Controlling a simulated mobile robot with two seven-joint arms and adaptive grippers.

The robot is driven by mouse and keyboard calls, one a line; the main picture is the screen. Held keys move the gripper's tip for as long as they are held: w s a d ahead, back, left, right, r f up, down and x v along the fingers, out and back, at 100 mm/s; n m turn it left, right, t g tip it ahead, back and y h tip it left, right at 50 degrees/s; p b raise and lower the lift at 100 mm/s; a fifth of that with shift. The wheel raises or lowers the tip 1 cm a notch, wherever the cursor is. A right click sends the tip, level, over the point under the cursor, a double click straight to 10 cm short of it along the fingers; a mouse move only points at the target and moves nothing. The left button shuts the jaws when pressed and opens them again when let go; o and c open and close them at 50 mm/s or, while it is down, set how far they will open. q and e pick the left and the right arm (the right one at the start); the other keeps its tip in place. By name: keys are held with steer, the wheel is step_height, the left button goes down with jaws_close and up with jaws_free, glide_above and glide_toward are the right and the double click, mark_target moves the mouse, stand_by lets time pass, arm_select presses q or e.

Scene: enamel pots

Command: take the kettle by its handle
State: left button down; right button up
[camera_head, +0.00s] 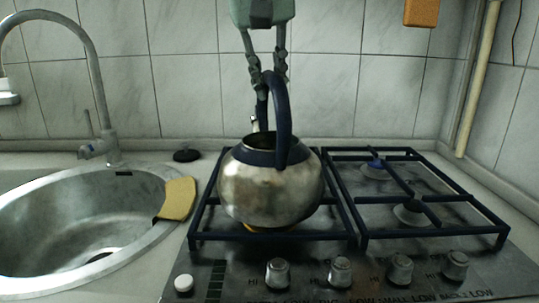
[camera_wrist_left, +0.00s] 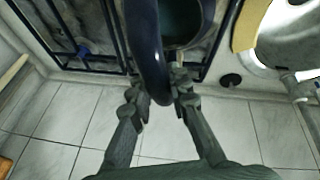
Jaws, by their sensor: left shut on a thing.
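The kettle (camera_head: 270,190) has a round, worn metal body with a dark blue collar and an open top. It sits on the left burner grate of the stove. Its dark blue arched handle (camera_head: 283,118) rises above the top. My left gripper (camera_head: 266,88) comes down from above, with its two fingers on either side of the handle's upper part, shut on it. In the left wrist view the handle (camera_wrist_left: 148,45) passes between the fingertips (camera_wrist_left: 160,92). My right gripper is in neither view.
The stove (camera_head: 430,268) has several knobs along its front. The right grate (camera_head: 430,175) is empty. A sink (camera_head: 70,225) with a tall faucet (camera_head: 95,80) and a yellow cloth or sponge (camera_head: 178,198) is at the left. A tiled wall (camera_head: 180,90) stands close behind.

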arm_select(q)
steer(key=shift+r, duration=0.15)
stand_by(0.3)
steer(key=shift+r, duration=0.2)
